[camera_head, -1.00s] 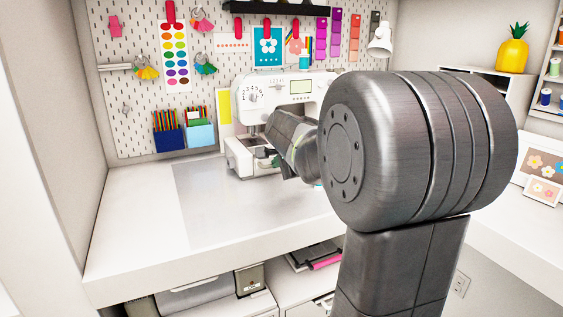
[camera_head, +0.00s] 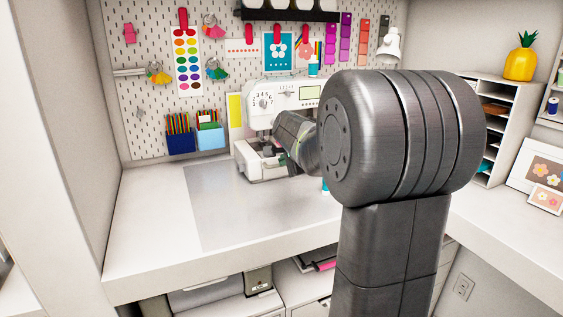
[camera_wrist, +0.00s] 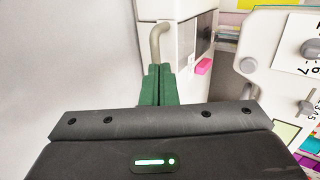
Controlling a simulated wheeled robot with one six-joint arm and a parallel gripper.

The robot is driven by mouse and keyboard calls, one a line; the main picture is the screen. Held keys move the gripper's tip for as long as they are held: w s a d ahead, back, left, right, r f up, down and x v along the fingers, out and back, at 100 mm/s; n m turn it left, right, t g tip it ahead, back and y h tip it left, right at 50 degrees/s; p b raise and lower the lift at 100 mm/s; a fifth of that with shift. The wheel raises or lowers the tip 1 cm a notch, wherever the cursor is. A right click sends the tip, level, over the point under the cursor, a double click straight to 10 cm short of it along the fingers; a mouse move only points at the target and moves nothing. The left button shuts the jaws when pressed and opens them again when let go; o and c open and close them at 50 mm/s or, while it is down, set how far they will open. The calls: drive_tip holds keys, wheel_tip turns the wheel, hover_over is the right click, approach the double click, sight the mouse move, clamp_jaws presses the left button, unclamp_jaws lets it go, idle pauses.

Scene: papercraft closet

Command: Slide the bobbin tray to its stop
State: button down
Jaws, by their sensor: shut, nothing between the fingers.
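The white sewing machine (camera_head: 262,100) stands at the back of the worktop. A white block with a curved beige handle (camera_wrist: 160,42) is at the top of the wrist view; it looks like the bobbin tray (camera_wrist: 183,10), at the machine's base. How far it is in, I cannot tell. My gripper (camera_wrist: 159,70) is shut, its green fingers together and empty. The fingertips are close below the handle in the wrist view; contact is unclear. In the head view my arm hides most of the gripper and part of the machine.
A pale grey mat (camera_head: 225,215) lies on the worktop (camera_head: 145,225), clear in front of the machine. Pencil cups (camera_head: 180,140) hang on the pegboard at left. A white shelf unit (camera_head: 500,125) stands at right. A pink block (camera_wrist: 203,66) is by the machine.

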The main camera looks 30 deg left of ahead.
drive_tip(key=v, duration=1.1)
drive_tip(key=shift+s+d+r, duration=0.2)
drive_tip(key=shift+d, duration=0.05)
drive_tip(key=b, duration=0.2)
approach(273, 161)
drive_tip(key=f, duration=0.1)
drive_tip(key=w+a+f, duration=0.2)
drive_tip(key=shift+w+f, duration=0.1)
drive_tip(key=shift+f, duration=0.3)
drive_tip(key=shift+r, duration=0.1)
